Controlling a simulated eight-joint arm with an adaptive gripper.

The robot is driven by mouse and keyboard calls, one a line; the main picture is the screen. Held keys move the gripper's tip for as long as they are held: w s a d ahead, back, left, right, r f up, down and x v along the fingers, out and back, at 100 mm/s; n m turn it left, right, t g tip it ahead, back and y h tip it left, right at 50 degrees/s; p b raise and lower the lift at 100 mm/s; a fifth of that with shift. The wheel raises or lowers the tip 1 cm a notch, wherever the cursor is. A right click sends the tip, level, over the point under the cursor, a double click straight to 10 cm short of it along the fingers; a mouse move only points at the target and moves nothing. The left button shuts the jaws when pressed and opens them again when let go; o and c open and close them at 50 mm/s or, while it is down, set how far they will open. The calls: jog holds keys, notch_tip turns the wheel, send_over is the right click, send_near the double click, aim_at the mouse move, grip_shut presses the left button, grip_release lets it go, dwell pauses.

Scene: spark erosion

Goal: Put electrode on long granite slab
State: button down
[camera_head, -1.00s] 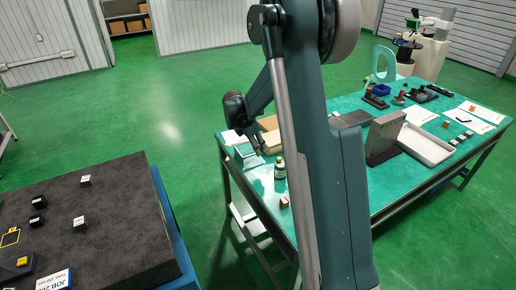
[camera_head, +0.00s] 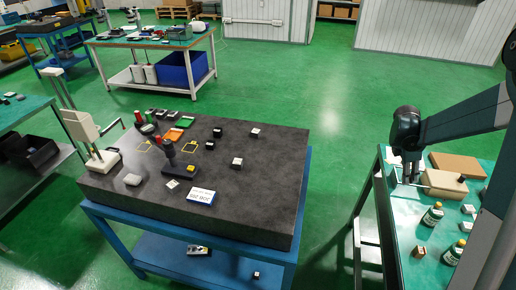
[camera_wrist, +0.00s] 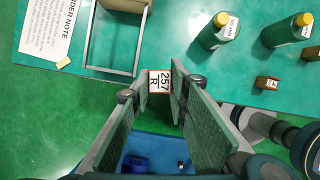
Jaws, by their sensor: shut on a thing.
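My gripper (camera_wrist: 158,95) points down in the wrist view, its two fingers shut on the electrode (camera_wrist: 159,82), a small block with a white, orange-edged top marked "257 R". In the head view my gripper (camera_head: 408,172) is at the right, over the near-left edge of the green table; the electrode is too small to make out there. The long granite slab (camera_head: 262,190) is dark grey and lies on a blue stand in the middle of the head view, left of my gripper and across a floor gap.
Small blocks with white tops (camera_head: 237,162) stand on the slab, with yellow outlines (camera_head: 188,146), a job card (camera_head: 201,196), a black tool stand (camera_head: 180,170) and a height gauge (camera_head: 100,155). The slab's right and front right are clear. Green bottles (camera_head: 433,214) stand near my gripper.

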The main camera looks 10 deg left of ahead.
jog(key=s+a+r+n+t+p, duration=0.1)
jog(key=s+a+r+n+p, duration=0.2)
jog(key=a, duration=1.1)
jog(key=s+a+r+n+p, duration=0.1)
jog(key=s+a+r, duration=0.25)
jog(key=a, duration=0.95)
jog(key=s+a+r+n+p, duration=0.1)
jog(key=s+a+r, duration=0.1)
jog(key=s+a, duration=0.2)
jog(key=s+a+r+n+t+y+p, duration=0.1)
jog(key=s+a, duration=0.3)
jog(key=a, duration=0.6)
jog(key=s+a+r+n+p, duration=0.1)
jog(key=s+a+r+p, duration=0.1)
jog(key=a, duration=0.4)
jog(key=shift+s+a+r+p, duration=0.35)
jog(key=shift+s+r, duration=0.3)
jog(key=shift+s, duration=0.4)
jog(key=shift+f, duration=0.1)
jog(key=shift+f, duration=2.85)
jog(key=shift+f, duration=2.05)
jog(key=shift+f+b, duration=0.15)
jog(key=shift+b, duration=0.15)
